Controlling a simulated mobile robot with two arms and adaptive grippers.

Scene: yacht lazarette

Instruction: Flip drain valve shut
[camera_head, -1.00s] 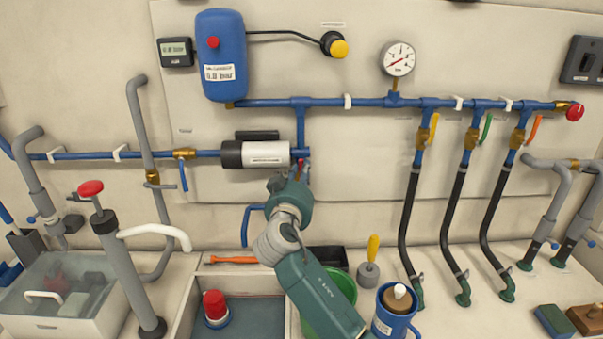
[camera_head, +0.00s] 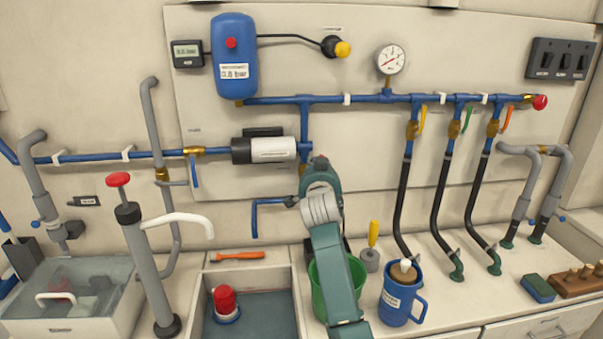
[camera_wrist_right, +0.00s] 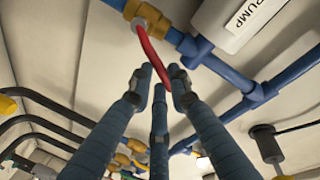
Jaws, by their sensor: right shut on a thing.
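The drain valve is a brass fitting (camera_wrist_right: 147,17) with a red lever (camera_wrist_right: 151,50) in the right wrist view, on the blue pipe by the pump. The lever slants away from the fitting, and its tip lies between the fingers of my right gripper (camera_wrist_right: 160,80), which is shut on it. In the head view a little brass of the valve (camera_head: 302,170) shows below the pump's right end. My teal right wrist (camera_head: 320,180) hides the red lever and the fingertips there. My left gripper is not in view.
The white-and-black pump (camera_head: 270,149) is just above. A blue bent pipe (camera_head: 254,218) hangs left of my wrist. A green bucket (camera_head: 318,290), a blue mug (camera_head: 398,300) and a yellow-handled tool (camera_head: 373,240) stand close to my forearm. Black hoses (camera_head: 403,200) run at the right.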

